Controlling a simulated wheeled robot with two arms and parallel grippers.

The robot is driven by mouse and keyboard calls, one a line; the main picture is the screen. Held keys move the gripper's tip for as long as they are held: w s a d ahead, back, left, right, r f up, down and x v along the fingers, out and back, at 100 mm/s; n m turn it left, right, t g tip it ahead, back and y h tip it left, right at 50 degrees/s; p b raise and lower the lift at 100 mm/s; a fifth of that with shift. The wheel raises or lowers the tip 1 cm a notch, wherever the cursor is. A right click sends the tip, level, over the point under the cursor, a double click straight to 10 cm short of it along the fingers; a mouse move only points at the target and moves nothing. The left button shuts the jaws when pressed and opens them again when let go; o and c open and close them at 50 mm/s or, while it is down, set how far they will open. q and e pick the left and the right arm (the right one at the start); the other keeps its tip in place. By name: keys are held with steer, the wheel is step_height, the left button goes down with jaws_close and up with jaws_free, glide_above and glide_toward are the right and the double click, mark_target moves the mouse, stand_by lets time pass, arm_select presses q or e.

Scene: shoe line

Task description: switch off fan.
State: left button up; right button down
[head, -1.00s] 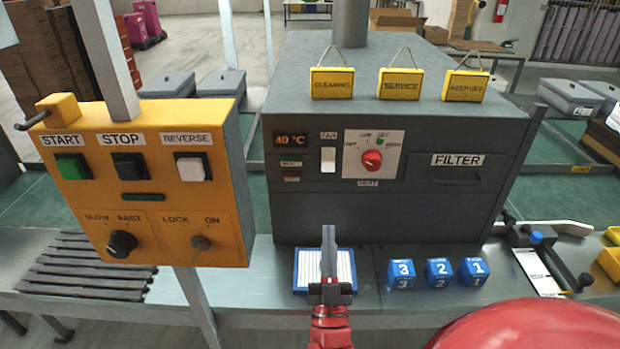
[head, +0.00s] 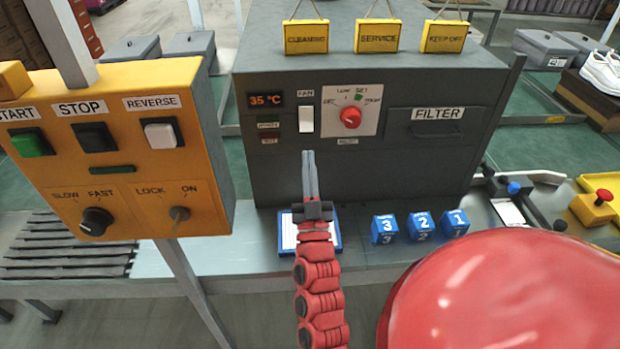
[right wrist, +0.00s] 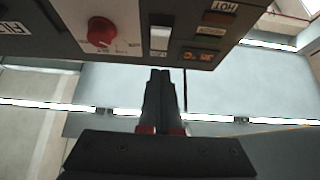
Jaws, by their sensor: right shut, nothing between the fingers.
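The fan switch (head: 306,119) is a white rocker under a FAN label on the front of the dark grey machine (head: 390,160). It also shows in the right wrist view (right wrist: 160,40), where the panel appears upside down. My right gripper (head: 309,153) is shut and empty, with its fingertips pointing up just below the switch. In the right wrist view my fingertips (right wrist: 160,72) lie below the switch in the picture, seemingly apart from it. My left gripper is not in view.
A red knob (head: 350,118) sits right of the switch, and a display (head: 266,99) reads 35 °C at its left. A yellow control box (head: 130,160) stands at the left. Blue numbered blocks (head: 420,226) and a blue-edged pad (head: 285,240) lie in front.

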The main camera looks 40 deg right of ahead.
mark_target(305, 122)
steer(key=w+d, duration=0.1)
steer(key=w, duration=0.1)
steer(key=w+d+r, duration=0.1)
steer(key=w, duration=0.1)
steer(key=w+d+p, duration=0.1)
steer(key=w, duration=0.1)
steer(key=shift+d+r, duration=0.15)
steer(key=shift+d, duration=0.2)
